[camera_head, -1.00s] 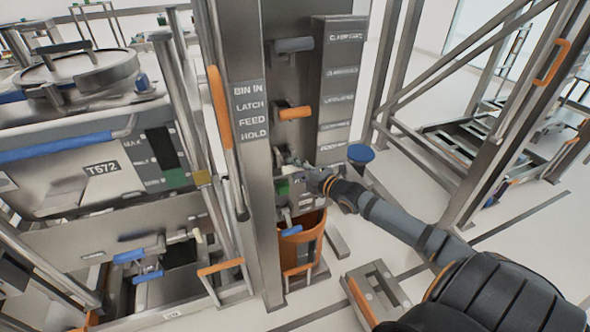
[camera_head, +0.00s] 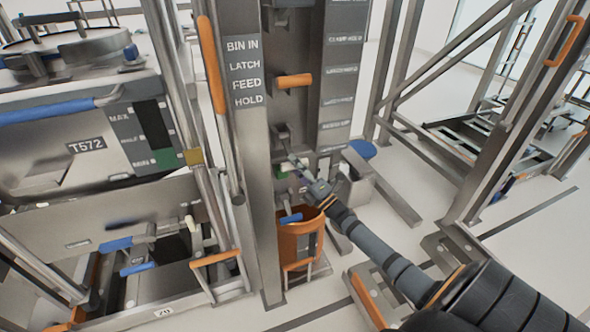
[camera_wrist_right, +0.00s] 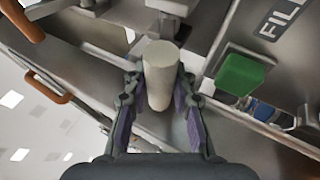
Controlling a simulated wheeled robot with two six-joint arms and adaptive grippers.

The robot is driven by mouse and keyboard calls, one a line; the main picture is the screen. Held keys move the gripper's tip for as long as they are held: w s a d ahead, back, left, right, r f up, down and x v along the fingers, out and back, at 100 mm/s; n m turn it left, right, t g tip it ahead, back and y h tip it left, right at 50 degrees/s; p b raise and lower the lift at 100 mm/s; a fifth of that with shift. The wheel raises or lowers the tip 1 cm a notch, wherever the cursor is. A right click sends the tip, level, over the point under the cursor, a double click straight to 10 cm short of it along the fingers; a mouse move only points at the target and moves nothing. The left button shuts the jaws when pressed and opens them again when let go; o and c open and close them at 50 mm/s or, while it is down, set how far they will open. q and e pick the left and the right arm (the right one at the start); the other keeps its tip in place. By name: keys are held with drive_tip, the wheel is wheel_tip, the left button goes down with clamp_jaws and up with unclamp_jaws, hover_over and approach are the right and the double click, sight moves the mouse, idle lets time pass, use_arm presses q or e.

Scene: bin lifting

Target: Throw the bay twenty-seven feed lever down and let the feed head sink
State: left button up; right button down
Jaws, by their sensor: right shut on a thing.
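The steel post carries a label plate (camera_head: 246,73) reading BIN IN, LATCH, FEED, HOLD. Beside it, an orange lever (camera_head: 294,81) sticks out level from the panel. Below that, a small grey lever bracket (camera_head: 283,131) has an arm slanting down to my right gripper (camera_head: 298,170). In the right wrist view, my right gripper (camera_wrist_right: 160,100) is shut on a pale round lever handle (camera_wrist_right: 160,65), its fingers on both sides. In the head view the handle is mostly hidden by the fingers. My left gripper is not in view.
A green block (camera_wrist_right: 240,75) sits close to the right of my fingers in the wrist view. An orange bucket (camera_head: 302,250) stands below, with a blue handle (camera_head: 291,218) above its rim. A bin tagged T572 (camera_head: 85,147) is at left. Metal frames stand at right.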

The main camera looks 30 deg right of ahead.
drive_tip(key=shift+w+d+f+b, duration=0.1)
drive_tip(key=shift+w+f+b, duration=0.05)
drive_tip(key=shift+f+b, duration=0.25)
drive_tip(key=shift+f, duration=0.1)
drive_tip(key=c, duration=1.1)
unclamp_jaws()
drive_tip(key=v, duration=1.2)
